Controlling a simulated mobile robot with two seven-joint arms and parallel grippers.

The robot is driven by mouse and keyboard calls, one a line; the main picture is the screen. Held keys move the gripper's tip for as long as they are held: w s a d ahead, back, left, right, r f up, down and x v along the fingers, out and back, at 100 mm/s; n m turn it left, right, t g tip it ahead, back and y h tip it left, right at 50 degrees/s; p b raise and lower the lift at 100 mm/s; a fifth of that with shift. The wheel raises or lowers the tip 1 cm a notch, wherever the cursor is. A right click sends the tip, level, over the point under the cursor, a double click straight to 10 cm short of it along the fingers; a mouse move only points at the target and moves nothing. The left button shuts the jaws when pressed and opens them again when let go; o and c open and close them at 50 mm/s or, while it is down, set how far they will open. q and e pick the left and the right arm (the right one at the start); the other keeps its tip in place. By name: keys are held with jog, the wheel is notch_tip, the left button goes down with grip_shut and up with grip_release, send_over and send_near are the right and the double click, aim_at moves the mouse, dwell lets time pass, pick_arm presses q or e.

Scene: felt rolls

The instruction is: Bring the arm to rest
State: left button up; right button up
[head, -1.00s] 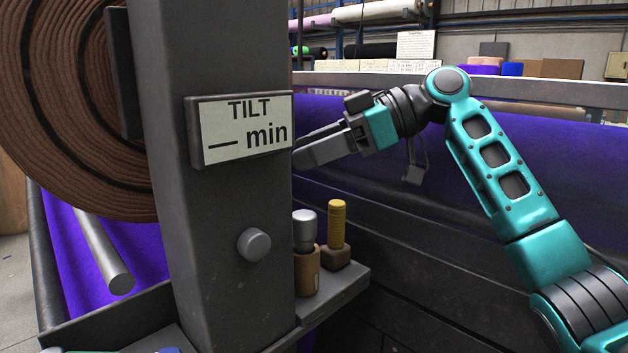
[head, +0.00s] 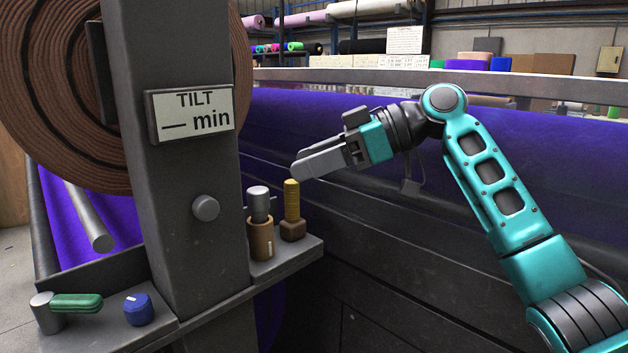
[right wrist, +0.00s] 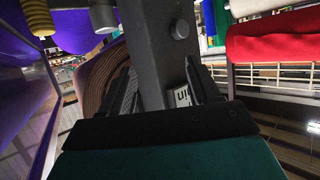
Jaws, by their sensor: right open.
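My right gripper (head: 294,172) is open and empty in the head view. It points left, in front of the purple felt and just above and right of the yellow ribbed handle (head: 292,200). Its teal arm comes in from the lower right. In the right wrist view its two dark fingers (right wrist: 166,90) stand apart, with the grey post (right wrist: 152,40) seen between and beyond them. My left gripper is not in view.
The grey post (head: 175,220) bears a "TILT — min" sign (head: 190,111) and a round knob (head: 206,208). A ledge (head: 290,262) holds a brown cylinder (head: 261,240). A green-handled lever (head: 76,303) and blue knob (head: 138,309) sit lower left. A brown roll (head: 60,100) stands behind.

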jog(key=d+f+m+t+h+p, duration=0.25)
jog(key=f+m+t, duration=0.2)
jog(key=f, duration=1.05)
jog(key=d+f+m+t+h+p, duration=0.1)
jog(key=d+f+m+t+h, duration=0.35)
jog(key=f, duration=1.05)
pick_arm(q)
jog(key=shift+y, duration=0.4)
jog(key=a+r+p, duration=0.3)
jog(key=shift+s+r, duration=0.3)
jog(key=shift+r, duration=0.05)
pick_arm(e)
jog(key=s+d+f+m+h, duration=0.2)
jog(key=s+d+f, duration=0.3)
jog(key=s, duration=0.7)
jog(key=s+d+f+m+t+h, duration=0.1)
jog(key=s+d+f, duration=0.4)
jog(key=s, duration=0.7)
jog(key=shift+d+f+m+h, duration=0.15)
jog(key=shift+f+m+h, duration=0.35)
jog(key=shift+m+h, duration=0.45)
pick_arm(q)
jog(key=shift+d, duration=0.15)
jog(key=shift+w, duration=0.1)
